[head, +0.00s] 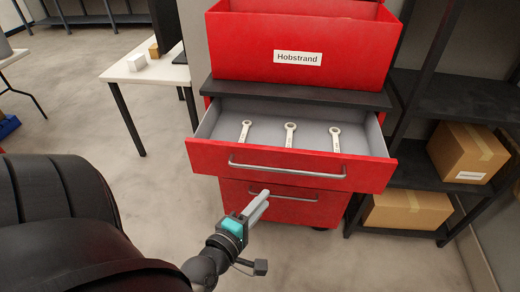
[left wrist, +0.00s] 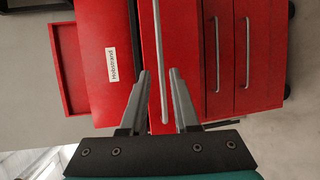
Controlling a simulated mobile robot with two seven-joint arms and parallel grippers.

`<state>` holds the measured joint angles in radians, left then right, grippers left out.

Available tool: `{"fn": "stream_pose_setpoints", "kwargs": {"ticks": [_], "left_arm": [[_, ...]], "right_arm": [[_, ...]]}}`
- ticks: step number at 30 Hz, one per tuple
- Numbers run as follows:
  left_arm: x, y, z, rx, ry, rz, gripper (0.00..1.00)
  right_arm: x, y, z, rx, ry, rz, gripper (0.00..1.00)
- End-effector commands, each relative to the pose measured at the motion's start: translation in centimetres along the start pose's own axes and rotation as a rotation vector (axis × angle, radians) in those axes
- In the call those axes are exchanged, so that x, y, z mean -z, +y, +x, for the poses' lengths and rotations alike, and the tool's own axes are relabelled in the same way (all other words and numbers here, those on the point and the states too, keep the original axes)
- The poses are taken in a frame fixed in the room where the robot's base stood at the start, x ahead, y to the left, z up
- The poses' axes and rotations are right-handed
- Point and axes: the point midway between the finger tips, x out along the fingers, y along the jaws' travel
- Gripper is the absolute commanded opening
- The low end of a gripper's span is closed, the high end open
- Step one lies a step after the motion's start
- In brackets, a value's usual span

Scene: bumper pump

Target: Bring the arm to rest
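My left gripper (head: 264,197) is in front of the red tool cabinet, just below and in front of the open top drawer's handle (head: 288,171). In the left wrist view the gripper (left wrist: 160,75) has its two fingers apart, with nothing clamped. A grey handle bar (left wrist: 158,45) shows between the fingers there; in the head view the gripper looks apart from the handle. The top drawer (head: 210,158) is pulled out and holds three wrenches (head: 290,134) lying apart. The lower drawer (head: 320,212) looks shut. My right gripper is not in view.
A red bin (head: 240,50) labelled Hobstrand stands on the cabinet's dark top. A white table (head: 125,73) is at the left. A dark shelf with cardboard boxes (head: 465,155) stands close on the right. The floor (head: 160,180) left of the cabinet is clear.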

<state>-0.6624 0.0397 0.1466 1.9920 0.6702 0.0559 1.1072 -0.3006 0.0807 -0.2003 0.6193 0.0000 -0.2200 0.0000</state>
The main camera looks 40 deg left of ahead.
Motion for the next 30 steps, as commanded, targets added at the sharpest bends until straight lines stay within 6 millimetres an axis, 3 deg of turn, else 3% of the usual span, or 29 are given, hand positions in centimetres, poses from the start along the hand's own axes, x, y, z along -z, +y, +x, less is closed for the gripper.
{"fn": "stream_pose_setpoints", "kwargs": {"ticks": [20, 23, 25, 30], "left_arm": [[0.0, -0.2, -0.3, 0.004, -0.001, 0.005, 0.3], [-0.3, -2.1, -0.1, 0.041, -0.009, 0.05, 0.3], [-0.6, -4.8, 0.1, 0.096, -0.023, 0.12, 0.3], [-2.1, -14.9, -0.6, 0.298, -0.118, 0.397, 0.3]], "right_arm": [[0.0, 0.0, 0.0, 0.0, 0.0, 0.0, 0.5], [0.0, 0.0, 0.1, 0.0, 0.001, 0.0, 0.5], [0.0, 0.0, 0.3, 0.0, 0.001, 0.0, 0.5], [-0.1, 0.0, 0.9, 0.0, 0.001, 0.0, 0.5]]}}
